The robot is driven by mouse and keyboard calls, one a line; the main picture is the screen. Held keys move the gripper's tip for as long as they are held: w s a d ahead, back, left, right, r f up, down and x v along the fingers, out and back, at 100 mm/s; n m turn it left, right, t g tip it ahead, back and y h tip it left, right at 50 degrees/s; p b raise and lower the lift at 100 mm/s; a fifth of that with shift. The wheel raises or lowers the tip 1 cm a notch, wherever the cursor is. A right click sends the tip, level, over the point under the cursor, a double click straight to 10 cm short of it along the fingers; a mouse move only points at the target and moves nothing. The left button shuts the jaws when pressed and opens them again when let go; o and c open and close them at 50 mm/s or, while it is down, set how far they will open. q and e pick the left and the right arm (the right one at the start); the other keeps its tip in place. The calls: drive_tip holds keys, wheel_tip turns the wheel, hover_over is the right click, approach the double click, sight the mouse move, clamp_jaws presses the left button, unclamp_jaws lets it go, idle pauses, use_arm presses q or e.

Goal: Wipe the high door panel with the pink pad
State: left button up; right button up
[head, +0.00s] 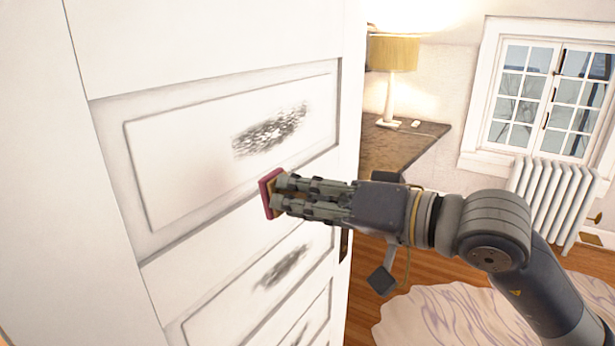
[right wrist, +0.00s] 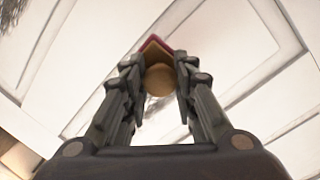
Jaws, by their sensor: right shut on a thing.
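The pink pad (head: 267,194) is in my right gripper (head: 281,194), at the white door, just below the high panel. In the right wrist view the fingers (right wrist: 160,82) are shut on the pad's round tan knob (right wrist: 159,79), with the pad's pink edge (right wrist: 152,43) beyond it. I cannot tell whether the pad touches the door. The high door panel (head: 180,170) has a dark speckled smudge (head: 270,130) on its right half, above and right of the pad. My left gripper is not in view.
A lower door panel has another dark smudge (head: 281,267). Right of the door stand a dark table (head: 400,150) with a lamp (head: 395,60), a white radiator (head: 553,200) under a window, and a pale rug (head: 440,318) on the wooden floor.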

sight(272, 171)
drive_tip(key=shift+t+y, duration=0.5)
drive_tip(key=shift+t, duration=0.2)
drive_tip(key=r, duration=0.5)
drive_tip(key=shift+w+d, duration=0.25)
drive_tip(key=shift+p+x, duration=0.6)
drive_tip(key=shift+x, duration=0.25)
drive_tip(key=p+x, duration=0.1)
drive_tip(key=x, duration=0.1)
drive_tip(key=shift+w+a+r, duration=0.1)
drive_tip(key=shift+w+a, duration=0.1)
drive_tip(key=shift+a, duration=0.1)
drive_tip(key=shift+w+a+p, duration=0.3)
drive_tip(key=shift+a, duration=0.1)
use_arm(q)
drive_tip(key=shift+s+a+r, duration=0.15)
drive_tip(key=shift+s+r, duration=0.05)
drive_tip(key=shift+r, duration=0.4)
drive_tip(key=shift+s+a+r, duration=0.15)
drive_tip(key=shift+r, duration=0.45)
use_arm(e)
drive_tip(key=shift+w+a, duration=0.1)
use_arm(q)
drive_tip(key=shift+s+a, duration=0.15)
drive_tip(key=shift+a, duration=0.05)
use_arm(e)
drive_tip(key=shift+w+a, duration=0.1)
